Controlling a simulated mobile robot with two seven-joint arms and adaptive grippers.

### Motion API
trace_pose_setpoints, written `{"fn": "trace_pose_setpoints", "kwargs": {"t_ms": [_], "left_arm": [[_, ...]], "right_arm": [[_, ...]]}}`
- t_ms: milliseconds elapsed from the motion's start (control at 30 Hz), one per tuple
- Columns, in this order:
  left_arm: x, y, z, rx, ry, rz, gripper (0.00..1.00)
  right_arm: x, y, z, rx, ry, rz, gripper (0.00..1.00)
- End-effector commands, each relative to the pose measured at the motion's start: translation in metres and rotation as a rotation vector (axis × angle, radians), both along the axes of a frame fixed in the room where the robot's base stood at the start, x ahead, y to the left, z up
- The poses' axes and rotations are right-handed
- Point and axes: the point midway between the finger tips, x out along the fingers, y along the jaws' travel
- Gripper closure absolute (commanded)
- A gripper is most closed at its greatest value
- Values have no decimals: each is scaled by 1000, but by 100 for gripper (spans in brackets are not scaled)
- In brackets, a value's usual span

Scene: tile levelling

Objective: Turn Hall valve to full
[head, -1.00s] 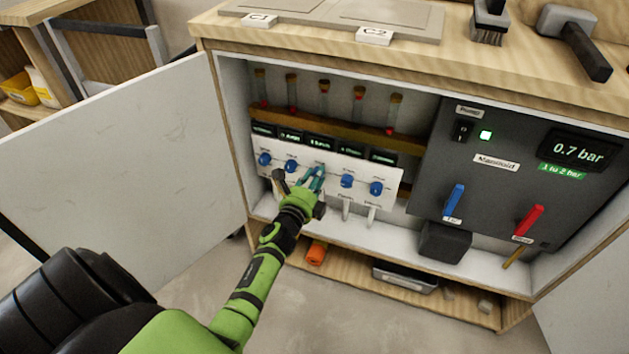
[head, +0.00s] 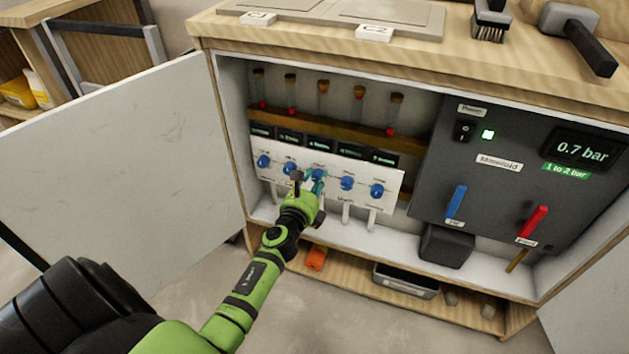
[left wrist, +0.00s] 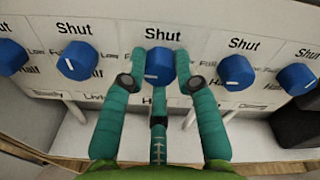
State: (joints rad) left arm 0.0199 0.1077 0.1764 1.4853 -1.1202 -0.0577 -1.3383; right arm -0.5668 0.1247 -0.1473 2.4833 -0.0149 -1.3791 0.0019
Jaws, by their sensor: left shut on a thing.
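A white panel in the open cabinet carries a row of several blue knobs. The middle knob (head: 318,174) sits between the fingers of my left gripper (head: 311,188). In the left wrist view the teal fingers of my left gripper (left wrist: 159,80) are shut on both sides of this middle knob (left wrist: 159,63). Its white mark is low on its face, slightly left of centre. "Shut" is printed above each knob, with "Full", "Low" and "Half" partly readable around them. My right gripper is not in view.
Neighbouring knobs (left wrist: 77,60) and (left wrist: 236,72) sit close on both sides. Flow tubes (head: 323,90) stand above. The dark manifold panel (head: 497,190) at right reads 0.7 bar and has blue and red levers. The cabinet door (head: 130,150) stands open at left.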

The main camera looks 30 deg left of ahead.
Motion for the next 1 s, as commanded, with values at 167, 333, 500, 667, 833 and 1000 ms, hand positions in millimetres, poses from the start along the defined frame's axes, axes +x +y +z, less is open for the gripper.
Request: {"fn": "trace_pose_setpoints", "kwargs": {"t_ms": [167,333,500,667,833,1000], "left_arm": [[1,-6,-2,0,2,-12,100],[0,-6,-2,-2,3,-13,66],[0,-4,-2,-1,2,-9,46],[0,-3,-2,-1,2,-5,46],[-7,-3,-1,0,2,-4,46],[-34,-10,-1,0,5,-6,46]], "right_arm": [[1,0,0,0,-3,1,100],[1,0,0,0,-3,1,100],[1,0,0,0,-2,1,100],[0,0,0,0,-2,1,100],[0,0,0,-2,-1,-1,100],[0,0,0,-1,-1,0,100]]}}
